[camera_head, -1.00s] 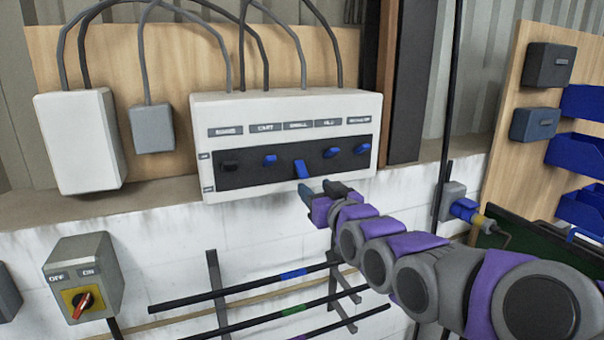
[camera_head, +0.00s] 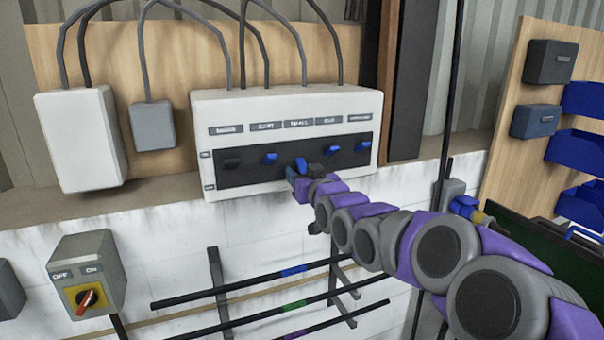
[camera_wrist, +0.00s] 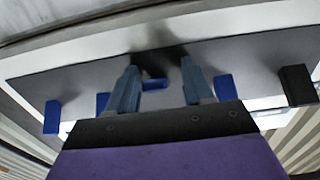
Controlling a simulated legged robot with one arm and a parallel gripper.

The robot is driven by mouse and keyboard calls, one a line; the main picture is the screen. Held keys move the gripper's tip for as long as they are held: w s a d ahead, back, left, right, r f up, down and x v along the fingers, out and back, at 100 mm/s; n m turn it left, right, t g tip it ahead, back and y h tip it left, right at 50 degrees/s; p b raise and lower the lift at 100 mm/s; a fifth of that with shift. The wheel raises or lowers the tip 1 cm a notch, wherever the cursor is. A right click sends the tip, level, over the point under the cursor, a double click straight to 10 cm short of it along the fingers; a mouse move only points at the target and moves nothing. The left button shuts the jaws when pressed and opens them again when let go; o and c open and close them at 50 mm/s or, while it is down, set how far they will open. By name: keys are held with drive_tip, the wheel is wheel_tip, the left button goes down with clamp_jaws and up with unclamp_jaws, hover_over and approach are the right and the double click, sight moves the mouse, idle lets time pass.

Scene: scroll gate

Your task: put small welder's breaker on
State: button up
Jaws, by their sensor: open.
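The white breaker box (camera_head: 285,105) has a dark strip with a row of levers under blurred labels. The third label (camera_head: 298,124) seems to read SMALL. The blue lever below it (camera_head: 301,165) sits lower than its neighbours, angled down, and is partly hidden by my gripper. My gripper (camera_head: 303,172) is open at this lever, reaching in from the right. In the wrist view, my gripper's fingers (camera_wrist: 160,70) stand on either side of the blue lever (camera_wrist: 154,84), with gaps showing. I cannot tell whether they touch it.
Beside it are a black lever (camera_head: 231,162) at left, a blue lever (camera_head: 270,158) close left, and blue levers (camera_head: 333,150) and (camera_head: 363,146) at right. A grey OFF/ON switch box (camera_head: 85,280) is lower left. Rods on a rack (camera_head: 285,305) lie below.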

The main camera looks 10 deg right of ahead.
drive_tip(key=shift+d, duration=0.3)
drive_tip(key=c, duration=0.4)
drive_tip(key=shift+a, duration=0.1)
clamp_jaws()
